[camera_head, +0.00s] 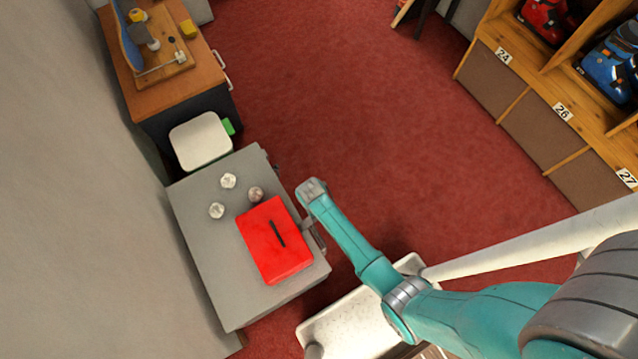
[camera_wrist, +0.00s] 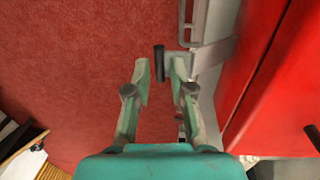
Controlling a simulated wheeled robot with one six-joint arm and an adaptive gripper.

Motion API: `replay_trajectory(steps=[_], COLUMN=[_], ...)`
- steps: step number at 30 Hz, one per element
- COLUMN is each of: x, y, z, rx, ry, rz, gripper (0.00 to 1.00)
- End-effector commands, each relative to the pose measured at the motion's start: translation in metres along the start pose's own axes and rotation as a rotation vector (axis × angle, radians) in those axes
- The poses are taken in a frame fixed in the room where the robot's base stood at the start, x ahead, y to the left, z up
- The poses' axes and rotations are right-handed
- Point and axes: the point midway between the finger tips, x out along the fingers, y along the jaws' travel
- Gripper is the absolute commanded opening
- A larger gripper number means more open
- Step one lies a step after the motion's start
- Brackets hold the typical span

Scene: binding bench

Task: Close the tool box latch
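The red tool box (camera_head: 272,247) lies on the grey cabinet with its lid down and a dark handle (camera_head: 278,233) on top. In the wrist view, its red side and top (camera_wrist: 285,100) fill the right. I cannot make out the latch for certain. My gripper (camera_wrist: 161,72) is open, its two fingers apart, just off the box's right side as the head view has it. A short dark cylindrical piece (camera_wrist: 159,62) shows between the fingertips, apparently untouched; I cannot tell what it belongs to. In the head view my wrist mostly hides the gripper.
The grey cabinet (camera_head: 205,265) also bears several small round objects (camera_head: 228,181). A grey bar handle (camera_wrist: 192,36) shows close to the right fingertip. A white-lidded bin (camera_head: 200,140) and a wooden bench (camera_head: 195,75) stand behind. Red floor (camera_head: 360,120) is open to the right.

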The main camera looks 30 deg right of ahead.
Motion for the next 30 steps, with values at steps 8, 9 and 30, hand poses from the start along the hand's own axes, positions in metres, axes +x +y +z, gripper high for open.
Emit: replay_trajectory(steps=[8, 9, 30], x=[0.0049, 0.0048, -0.0014], y=[0.0001, 0.0001, -0.0053], z=[0.0002, 0.0002, -0.0004], rx=[0.000, 0.000, -0.004], ry=[0.000, 0.000, 0.002], rz=[0.000, 0.000, 0.060], gripper=[0.23, 0.23, 0.00])
